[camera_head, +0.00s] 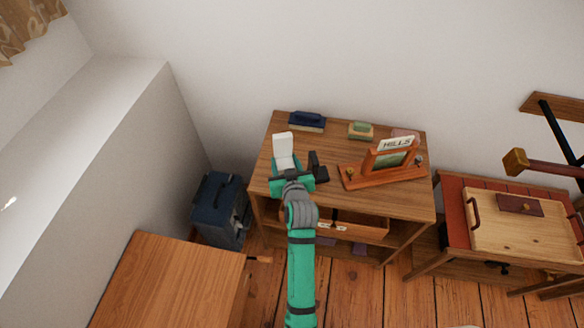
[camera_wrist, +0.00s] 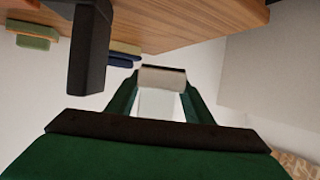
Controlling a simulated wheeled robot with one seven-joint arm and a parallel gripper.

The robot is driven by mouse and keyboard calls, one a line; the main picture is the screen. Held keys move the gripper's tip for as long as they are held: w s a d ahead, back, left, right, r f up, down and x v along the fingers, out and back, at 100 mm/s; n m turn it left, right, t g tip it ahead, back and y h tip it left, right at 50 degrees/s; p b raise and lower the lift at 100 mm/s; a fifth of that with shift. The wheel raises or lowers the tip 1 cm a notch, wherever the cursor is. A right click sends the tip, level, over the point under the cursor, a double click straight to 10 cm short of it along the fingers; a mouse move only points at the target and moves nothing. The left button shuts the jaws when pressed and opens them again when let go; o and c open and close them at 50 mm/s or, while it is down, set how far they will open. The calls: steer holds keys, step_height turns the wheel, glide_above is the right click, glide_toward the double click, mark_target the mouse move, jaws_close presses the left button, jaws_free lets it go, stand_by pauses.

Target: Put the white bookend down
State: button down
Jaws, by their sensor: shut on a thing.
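A black object (camera_head: 317,168) stands just right of my gripper. A wooden stand with a "HILLS" sign (camera_head: 384,165) is further right.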

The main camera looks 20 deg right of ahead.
mark_target(282, 163)
steer(key=w+f, duration=0.2)
steer(key=f, duration=0.1)
steer(key=shift+w+a+f, duration=0.1)
steer(key=shift+w, duration=0.1)
steer(key=shift+w+a+f, duration=0.25)
steer(key=shift+w+f, duration=0.35)
steer(key=shift+f, duration=0.05)
steer(key=shift+d+f, duration=0.15)
steer(key=shift+f, duration=1.4)
steer(key=shift+f, duration=0.1)
steer(key=c, duration=0.9)
jaws_free()
steer(key=shift+f, duration=0.2)
